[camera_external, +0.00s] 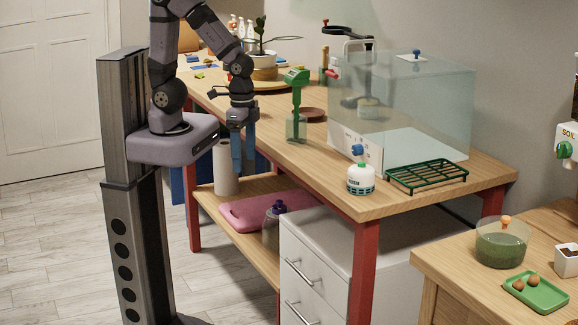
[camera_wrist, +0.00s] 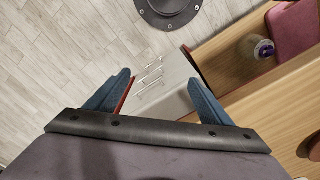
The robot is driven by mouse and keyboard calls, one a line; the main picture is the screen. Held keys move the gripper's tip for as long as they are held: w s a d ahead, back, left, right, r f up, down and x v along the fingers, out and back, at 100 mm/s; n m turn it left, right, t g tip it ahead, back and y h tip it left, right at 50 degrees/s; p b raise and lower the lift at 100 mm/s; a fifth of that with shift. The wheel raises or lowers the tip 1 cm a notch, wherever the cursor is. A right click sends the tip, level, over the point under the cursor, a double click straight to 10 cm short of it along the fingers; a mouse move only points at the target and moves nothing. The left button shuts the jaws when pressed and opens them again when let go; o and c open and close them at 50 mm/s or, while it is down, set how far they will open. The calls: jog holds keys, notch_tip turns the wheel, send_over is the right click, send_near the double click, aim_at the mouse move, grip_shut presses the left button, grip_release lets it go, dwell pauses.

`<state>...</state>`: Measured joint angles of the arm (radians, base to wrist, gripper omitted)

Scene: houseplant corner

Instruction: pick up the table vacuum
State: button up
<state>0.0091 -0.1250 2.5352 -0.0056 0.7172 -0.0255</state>
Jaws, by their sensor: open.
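A small white rounded device with a dark green slotted band at its base, which looks like the table vacuum (camera_external: 361,181), stands on the wooden table's front edge, near the right corner. My gripper (camera_external: 243,168) hangs in front of the table's long edge, well to the left of the vacuum and apart from it. Its blue fingers point down. In the wrist view, my gripper (camera_wrist: 158,80) is open, with nothing between its fingers. The table vacuum does not show in the wrist view.
A clear box (camera_external: 430,110) stands behind the vacuum, and a green rack (camera_external: 427,176) lies right of it. A green-headed tool (camera_external: 297,77) stands upright between my gripper and the vacuum. A white drawer cabinet (camera_external: 310,262) and pink mat (camera_external: 250,212) are below the tabletop.

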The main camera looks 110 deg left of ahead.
jog(key=w+d+r+n+t, duration=0.1)
jog(key=w+d+r, duration=0.25)
jog(key=w, duration=0.45)
jog(key=w+d+r+n+t, duration=0.15)
jog(key=w+d, duration=0.25)
jog(key=w, duration=0.4)
jog(key=m+t+p, duration=0.3)
jog(key=p, duration=0.2)
send_near(358, 166)
jog(key=s+f+x, duration=0.1)
jog(key=x, duration=0.4)
jog(key=shift+w+a+r, duration=0.2)
jog(key=shift+w+r, duration=0.05)
jog(key=shift+r, duration=0.05)
jog(key=shift+p+x, duration=1.3)
jog(key=shift+x, duration=2.3)
jog(key=shift+w+a+r, duration=0.1)
jog(key=shift+w, duration=0.05)
jog(key=c, duration=1.3)
